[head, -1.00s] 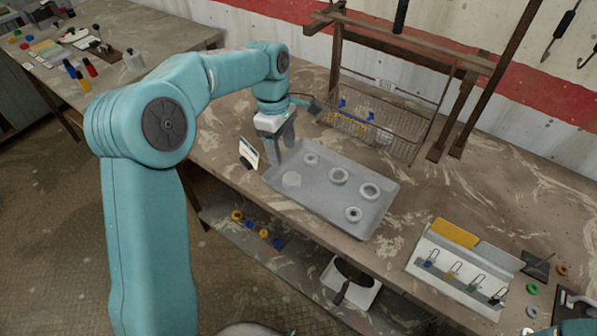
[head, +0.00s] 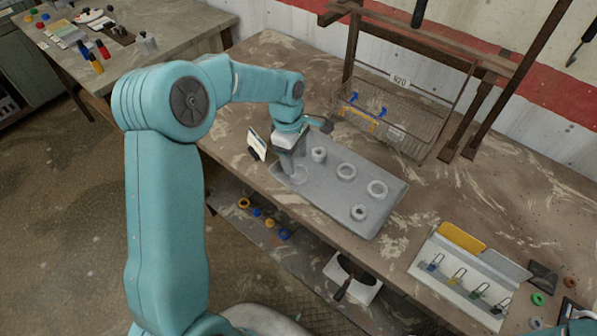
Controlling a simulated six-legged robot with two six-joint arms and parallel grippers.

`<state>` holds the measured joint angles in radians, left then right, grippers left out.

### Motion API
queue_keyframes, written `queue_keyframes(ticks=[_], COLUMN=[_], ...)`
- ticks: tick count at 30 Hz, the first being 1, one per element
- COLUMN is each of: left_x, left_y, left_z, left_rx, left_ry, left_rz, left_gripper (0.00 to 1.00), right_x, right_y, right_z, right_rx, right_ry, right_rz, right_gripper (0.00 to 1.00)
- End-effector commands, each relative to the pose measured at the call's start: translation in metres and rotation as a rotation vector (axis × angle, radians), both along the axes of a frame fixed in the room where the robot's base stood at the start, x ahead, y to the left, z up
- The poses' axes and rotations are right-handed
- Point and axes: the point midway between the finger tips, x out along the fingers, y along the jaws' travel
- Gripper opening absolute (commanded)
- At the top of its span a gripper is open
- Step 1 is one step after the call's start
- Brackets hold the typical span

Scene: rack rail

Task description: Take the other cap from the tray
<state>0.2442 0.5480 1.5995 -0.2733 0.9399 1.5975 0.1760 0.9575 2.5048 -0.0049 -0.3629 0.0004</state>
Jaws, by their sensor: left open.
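The grey tray (head: 378,222) lies on the workbench in the middle of the head view. A pale flat disc, perhaps a cap (head: 299,175), lies at its left end. A small upright round piece (head: 318,155) stands behind it. My right gripper is not in view.
A small white card stand (head: 257,146) is close left of the tray. A wire basket (head: 415,125) with blue and yellow pieces stands behind it under a wooden frame. A white rack (head: 465,270) with several padlock-like pieces is at the right. Bare bench lies between tray and rack.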

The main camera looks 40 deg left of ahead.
Motion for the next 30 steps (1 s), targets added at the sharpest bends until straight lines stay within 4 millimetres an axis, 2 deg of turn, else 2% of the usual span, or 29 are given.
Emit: queue_keyframes(ticks=[5,9,17,20,21,30], left_x=[-0.001,0.001,0.002,0.002,0.002,0.002], left_y=[-0.005,-0.007,-0.007,-0.007,-0.007,-0.007], left_z=[-0.026,-0.044,-0.049,-0.048,-0.048,-0.047], left_rx=[-0.003,0.0,0.0,0.0,0.0,0.0], left_ry=[0.008,0.004,0.001,0.001,0.001,0.001], left_rz=[0.0,0.0,0.0,0.0,0.0,0.0], left_gripper=[0.59,0.59,0.59,0.3,0.23,0.22], right_x=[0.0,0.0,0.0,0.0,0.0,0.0], right_y=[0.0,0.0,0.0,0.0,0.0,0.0], right_z=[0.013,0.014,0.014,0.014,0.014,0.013], right_rx=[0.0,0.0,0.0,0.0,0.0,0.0], right_ry=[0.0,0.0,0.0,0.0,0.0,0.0], right_rz=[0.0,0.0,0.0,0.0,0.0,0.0], right_gripper=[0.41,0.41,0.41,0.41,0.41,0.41])
